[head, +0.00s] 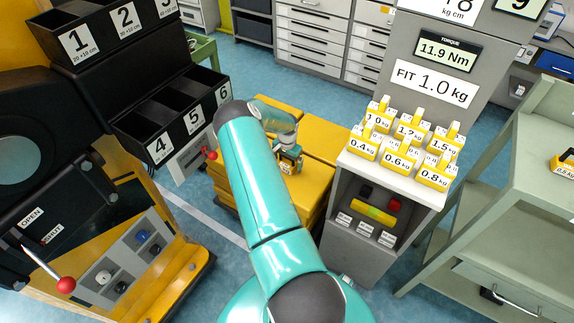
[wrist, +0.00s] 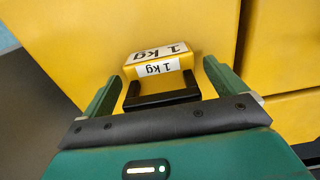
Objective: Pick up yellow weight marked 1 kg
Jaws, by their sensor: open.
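The yellow weight marked 1 kg (wrist: 158,58) lies on a yellow surface in the wrist view. Its white labels read upside down, and a black bar-like handle (wrist: 162,97) is on its near side. The two green fingers of my gripper (wrist: 158,88) stand left and right of the handle, apart and open, with nothing clamped between them. Their exact distance from the weight is hard to judge. In the head view my gripper (head: 289,160) is over the yellow cabinet (head: 315,135), and the weight is mostly hidden by it.
Black numbered bins (head: 170,110) and a red-knobbed lever (head: 65,284) are at left. A pale green shelf (head: 500,190) is at far right.

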